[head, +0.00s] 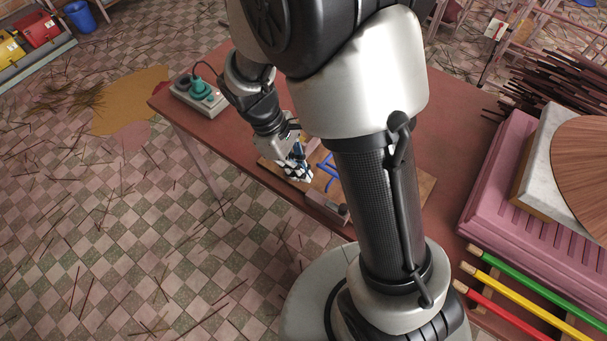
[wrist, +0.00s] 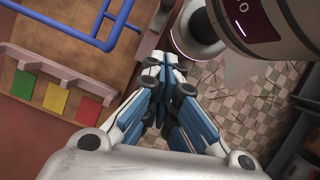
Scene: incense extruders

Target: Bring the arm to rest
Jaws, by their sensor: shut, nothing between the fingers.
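My gripper (head: 297,172) hangs low over the near-left part of a wooden board (head: 425,190) on the red-brown table (head: 225,125). In the wrist view the blue and white fingers of my gripper (wrist: 166,62) are together, with nothing between them. The fingertips point toward the edge of the board, with tiled floor beyond. My own arm hides the middle of the table in the head view.
A blue tube frame (wrist: 65,38) stands on the board, beside a brown ledge (wrist: 45,65) and green, yellow and red squares (wrist: 55,98). Pink slabs (head: 490,190) and coloured rods (head: 530,285) lie right.

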